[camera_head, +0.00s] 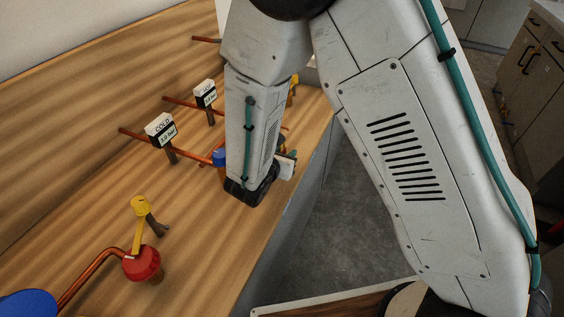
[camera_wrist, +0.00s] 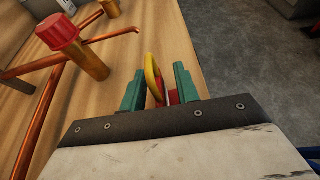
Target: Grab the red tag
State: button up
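My gripper (camera_wrist: 160,85) points away from the wrist, its two green fingers apart. A yellow looped piece (camera_wrist: 152,75) stands between them. A small red piece (camera_wrist: 173,97), which may be the red tag, shows beside it near the right finger. I cannot tell whether the fingers touch either piece. In the head view my forearm hides most of the gripper and what is between its fingers; only a bit of green finger (camera_head: 291,154) shows near the counter's right edge.
In the wrist view a red cap (camera_wrist: 57,31) on copper pipes stands left of my gripper. Grey floor lies right.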

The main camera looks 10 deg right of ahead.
jog(key=shift+w+d, duration=0.1)
jog(key=shift+w, duration=0.05)
grip_shut()
